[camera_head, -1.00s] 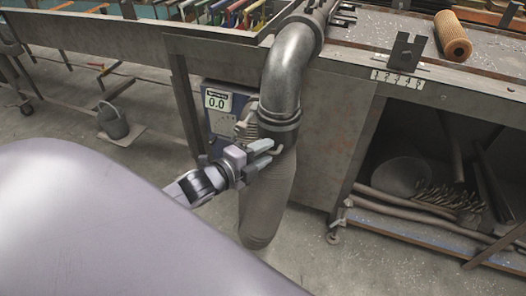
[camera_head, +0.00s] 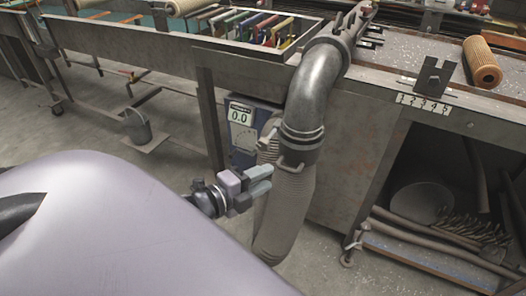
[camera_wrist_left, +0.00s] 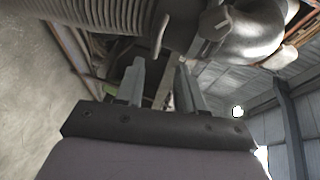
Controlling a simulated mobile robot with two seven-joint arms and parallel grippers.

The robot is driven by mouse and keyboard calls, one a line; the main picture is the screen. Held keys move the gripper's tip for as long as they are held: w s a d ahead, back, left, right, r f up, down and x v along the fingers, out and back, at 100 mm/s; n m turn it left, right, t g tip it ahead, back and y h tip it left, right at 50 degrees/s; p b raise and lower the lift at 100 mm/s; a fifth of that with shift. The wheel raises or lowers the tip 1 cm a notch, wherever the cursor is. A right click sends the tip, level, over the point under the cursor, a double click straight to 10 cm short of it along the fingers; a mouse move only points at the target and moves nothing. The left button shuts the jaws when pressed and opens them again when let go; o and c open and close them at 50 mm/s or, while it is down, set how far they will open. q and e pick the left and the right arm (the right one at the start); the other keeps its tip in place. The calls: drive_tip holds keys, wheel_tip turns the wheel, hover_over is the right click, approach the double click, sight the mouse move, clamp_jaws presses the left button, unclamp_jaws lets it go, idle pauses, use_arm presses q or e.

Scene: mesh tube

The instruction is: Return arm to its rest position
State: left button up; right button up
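My left gripper (camera_head: 267,180) is in the middle of the head view, its two fingers pointing right toward the ribbed hose (camera_head: 287,215). In that picture the fingertips overlap the hose's left edge; I cannot tell whether they touch it. In the left wrist view the fingers (camera_wrist_left: 160,82) stand apart with nothing held between them. Beyond them are the ribbed hose (camera_wrist_left: 95,14), a small lever (camera_wrist_left: 161,34) and the metal elbow (camera_wrist_left: 255,35). The elbow also shows in the head view (camera_head: 313,85), above the hose. My right gripper is not in view.
A workbench (camera_head: 345,170) stands behind the hose, with a gauge box (camera_head: 243,120) reading 0.0. An orange mesh tube (camera_head: 482,62) lies on the bench top, beside a dark bracket (camera_head: 434,75). Open floor lies left of the hose.

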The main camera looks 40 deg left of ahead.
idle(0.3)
use_arm(q)
drive_tip(key=s+d+f+n+g+p, duration=0.4)
drive_tip(key=s+d+f+n, duration=0.7)
drive_tip(key=n, duration=0.5)
drive_tip(key=shift+f+g, duration=0.4)
drive_tip(key=shift+g, duration=0.2)
idle(0.3)
